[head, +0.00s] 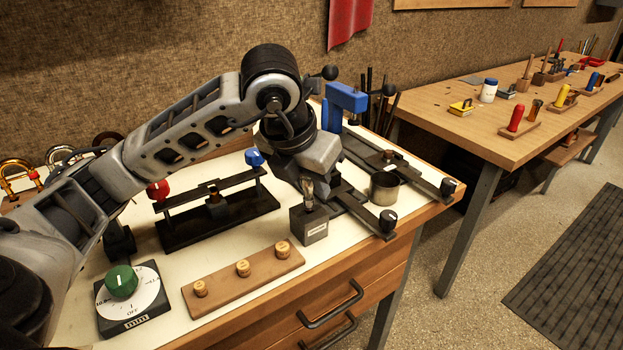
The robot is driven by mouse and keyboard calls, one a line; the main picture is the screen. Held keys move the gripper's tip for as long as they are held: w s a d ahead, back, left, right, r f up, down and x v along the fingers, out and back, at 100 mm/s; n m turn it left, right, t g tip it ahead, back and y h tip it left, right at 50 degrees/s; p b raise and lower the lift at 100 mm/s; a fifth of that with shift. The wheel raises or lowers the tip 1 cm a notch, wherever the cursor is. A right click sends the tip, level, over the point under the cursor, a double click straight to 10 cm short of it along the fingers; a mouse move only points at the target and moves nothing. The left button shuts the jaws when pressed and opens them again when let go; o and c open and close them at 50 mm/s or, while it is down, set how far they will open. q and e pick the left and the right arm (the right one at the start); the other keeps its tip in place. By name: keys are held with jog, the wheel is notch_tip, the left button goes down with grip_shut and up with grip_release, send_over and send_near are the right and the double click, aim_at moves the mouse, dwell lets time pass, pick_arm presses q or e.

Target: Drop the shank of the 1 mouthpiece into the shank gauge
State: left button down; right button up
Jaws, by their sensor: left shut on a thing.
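A dark grey block with a pale label, apparently the shank gauge (311,226), stands directly below the mouthpiece. The mouthpiece's lower end meets the top of the block in the picture; I cannot tell whether the shank is inside its hole or just above it. The gripper hides part of the mouthpiece. My right gripper is not in view.
A wooden strip (222,291) with three round pegs lies in front. A dial box (129,307) is at front left. A black stand (222,224) with red and blue knobs is left of the gauge. A metal cup (384,189) and dark rails (420,181) are to the right.

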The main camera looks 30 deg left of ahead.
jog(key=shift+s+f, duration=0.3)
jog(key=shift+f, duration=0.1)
pick_arm(q)
jog(key=c, duration=1.1)
grip_release()
jog(key=shift+f, duration=0.1)
jog(key=shift+s+r, duration=0.1)
jog(key=shift+r, duration=0.3)
jog(key=p+v, duration=0.3)
jog(key=v, duration=1.2)
jog(key=shift+r, duration=0.1)
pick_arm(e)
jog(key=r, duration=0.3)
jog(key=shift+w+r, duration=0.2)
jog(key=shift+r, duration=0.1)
